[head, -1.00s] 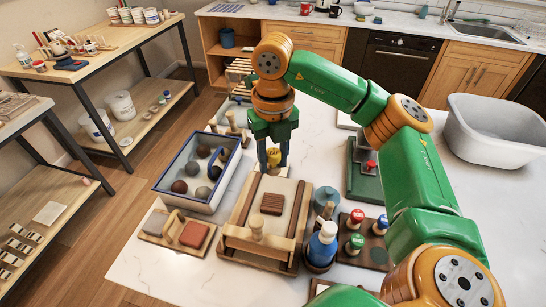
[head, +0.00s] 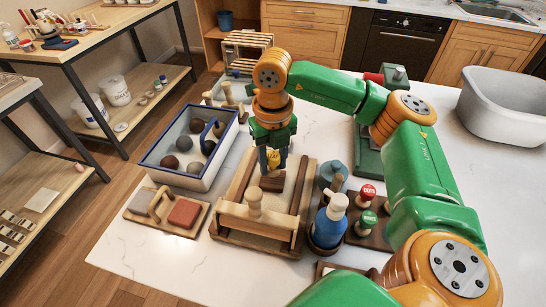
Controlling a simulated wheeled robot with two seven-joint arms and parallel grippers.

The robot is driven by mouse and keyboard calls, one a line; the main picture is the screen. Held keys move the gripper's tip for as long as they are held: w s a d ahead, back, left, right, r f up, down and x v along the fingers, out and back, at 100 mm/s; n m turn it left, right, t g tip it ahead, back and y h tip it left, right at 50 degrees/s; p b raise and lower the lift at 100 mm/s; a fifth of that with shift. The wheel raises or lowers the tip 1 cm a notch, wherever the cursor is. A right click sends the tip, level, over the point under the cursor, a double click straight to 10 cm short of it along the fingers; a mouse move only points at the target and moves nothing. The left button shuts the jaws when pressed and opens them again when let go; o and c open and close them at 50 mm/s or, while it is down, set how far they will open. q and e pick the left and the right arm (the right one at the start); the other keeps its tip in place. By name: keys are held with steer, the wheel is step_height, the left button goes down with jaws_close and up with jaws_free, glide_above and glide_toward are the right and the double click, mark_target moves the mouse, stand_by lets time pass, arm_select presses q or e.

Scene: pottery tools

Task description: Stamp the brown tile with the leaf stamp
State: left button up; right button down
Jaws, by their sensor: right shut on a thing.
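My right gripper (head: 272,148) points straight down, shut on the yellow-handled stamp (head: 273,162). The brown tile (head: 272,184) lies on the pale bed of a wooden press board (head: 228,215). The stamp is right above the tile, and its lower end overlaps the tile's far part in the picture. I cannot tell whether it touches. The stamp's face is hidden, so its leaf pattern does not show. My left gripper is not in view.
A wooden block with a round knob (head: 254,200) crosses the board's near end. A blue-rimmed tray of balls (head: 157,172) stands left. A blue bottle (head: 329,222) and a rack with red-topped (head: 367,192) and green-topped (head: 368,219) stamps stand right. A grey tub (head: 505,105) is far right.

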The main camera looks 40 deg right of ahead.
mark_target(273, 156)
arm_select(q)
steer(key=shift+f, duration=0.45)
arm_select(e)
steer(key=shift+f, duration=0.55)
arm_select(q)
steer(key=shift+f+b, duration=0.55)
steer(key=shift+b, duration=0.05)
arm_select(e)
steer(key=shift+f, duration=0.65)
step_height(273, 156, up, 6)
steer(key=p, duration=0.5)
steer(key=shift+r, duration=0.15)
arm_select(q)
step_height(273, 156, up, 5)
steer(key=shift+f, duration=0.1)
